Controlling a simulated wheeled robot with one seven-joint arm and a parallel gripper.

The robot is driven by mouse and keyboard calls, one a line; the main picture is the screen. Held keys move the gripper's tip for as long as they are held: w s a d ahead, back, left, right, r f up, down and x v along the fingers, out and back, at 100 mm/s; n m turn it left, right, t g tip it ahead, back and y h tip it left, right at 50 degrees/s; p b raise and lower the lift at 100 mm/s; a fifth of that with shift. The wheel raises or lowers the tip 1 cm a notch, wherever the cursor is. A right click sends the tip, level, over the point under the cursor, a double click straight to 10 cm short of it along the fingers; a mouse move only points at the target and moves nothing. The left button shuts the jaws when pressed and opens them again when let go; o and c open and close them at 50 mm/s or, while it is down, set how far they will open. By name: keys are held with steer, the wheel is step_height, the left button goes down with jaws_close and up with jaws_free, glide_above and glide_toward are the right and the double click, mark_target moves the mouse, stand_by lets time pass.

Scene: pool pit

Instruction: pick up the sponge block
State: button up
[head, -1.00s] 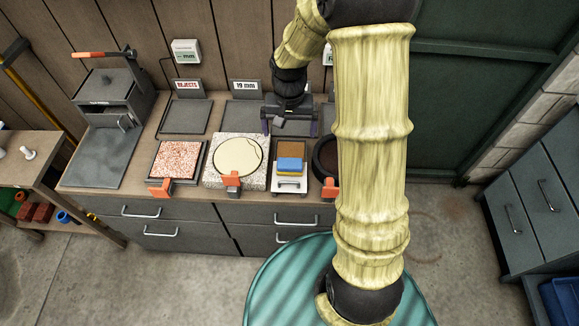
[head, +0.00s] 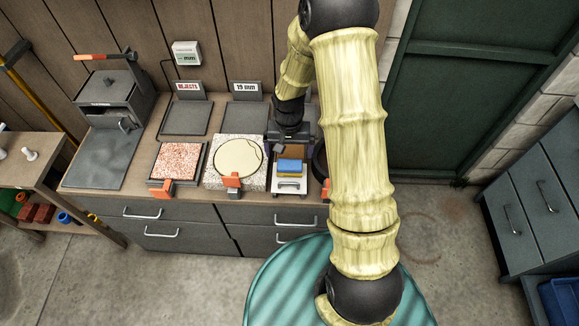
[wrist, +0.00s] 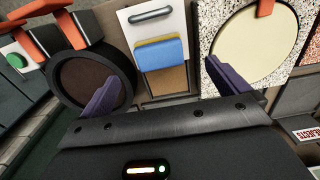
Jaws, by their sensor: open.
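The sponge block (head: 290,167) is blue on top with a yellow layer below. It lies on a small white-fronted tray (head: 289,187) on the bench, and it also shows in the wrist view (wrist: 161,54). My gripper (head: 291,150) is just behind the sponge block in the head view. In the wrist view my gripper (wrist: 160,85) is open, with its purple fingers spread wide and nothing between the tips. The sponge block lies beyond the fingertips, in line with the gap between them. I cannot tell the exact height of the fingers above the tray.
A round cream disc (head: 238,157) on a speckled slab is left of the tray. A dark round dish (wrist: 92,81) is on its other side, close to one finger. A pink speckled slab (head: 176,161) lies further left. Signed grey plates (head: 184,118) lie behind.

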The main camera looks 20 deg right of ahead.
mark_target(290, 164)
steer(key=shift+f, duration=1.65)
steer(key=shift+w+d+f+p, duration=0.1)
steer(key=shift+f+p, duration=0.3)
steer(key=shift+f, duration=0.9)
steer(key=shift+w+d+f+p, duration=0.1)
steer(key=shift+f+p, duration=0.25)
steer(key=shift+f, duration=0.95)
steer(key=c, duration=1)
